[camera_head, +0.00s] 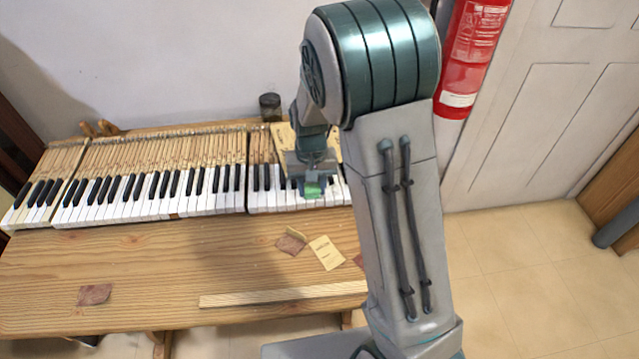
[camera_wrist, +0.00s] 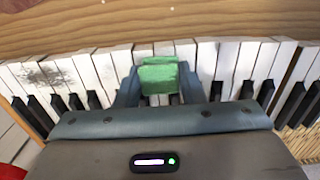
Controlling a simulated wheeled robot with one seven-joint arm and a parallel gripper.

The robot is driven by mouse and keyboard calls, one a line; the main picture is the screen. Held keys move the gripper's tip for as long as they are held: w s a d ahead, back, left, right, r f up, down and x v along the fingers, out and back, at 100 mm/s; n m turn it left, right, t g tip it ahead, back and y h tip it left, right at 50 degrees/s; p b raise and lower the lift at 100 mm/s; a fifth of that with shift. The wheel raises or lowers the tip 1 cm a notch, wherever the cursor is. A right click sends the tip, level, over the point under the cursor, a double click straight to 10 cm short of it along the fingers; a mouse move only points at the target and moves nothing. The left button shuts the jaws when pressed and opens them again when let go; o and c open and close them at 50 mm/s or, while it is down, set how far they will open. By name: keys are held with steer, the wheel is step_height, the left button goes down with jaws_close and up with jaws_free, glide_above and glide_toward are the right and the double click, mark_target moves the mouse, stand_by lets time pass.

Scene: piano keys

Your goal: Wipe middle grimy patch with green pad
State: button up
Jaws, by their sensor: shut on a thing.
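My gripper (camera_head: 312,180) is over the white keys near the right part of the keyboard (camera_head: 160,207). It is shut on the green pad (camera_head: 313,190). In the wrist view the green pad (camera_wrist: 158,75) sits between the two fingertips, over the white keys; whether it touches them I cannot tell. A dark speckled grimy patch (camera_wrist: 32,75) shows on white keys at the left of the wrist view, apart from the pad. I cannot tell whether it is the middle patch. My arm hides the keyboard's right end in the head view.
The keyboard lies on a wooden bench (camera_head: 150,260). A dark jar (camera_head: 270,107) stands behind the keys. A paper booklet (camera_head: 327,252), reddish scraps (camera_head: 95,295) and a pale wooden strip (camera_head: 280,295) lie in front. A red cylinder (camera_head: 475,45) is by the wall.

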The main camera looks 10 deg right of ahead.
mark_target(308, 187)
steer(key=shift+a, duration=0.45)
step_height(308, 187, up, 8)
steer(key=p, duration=0.5)
steer(key=shift+f, duration=0.1)
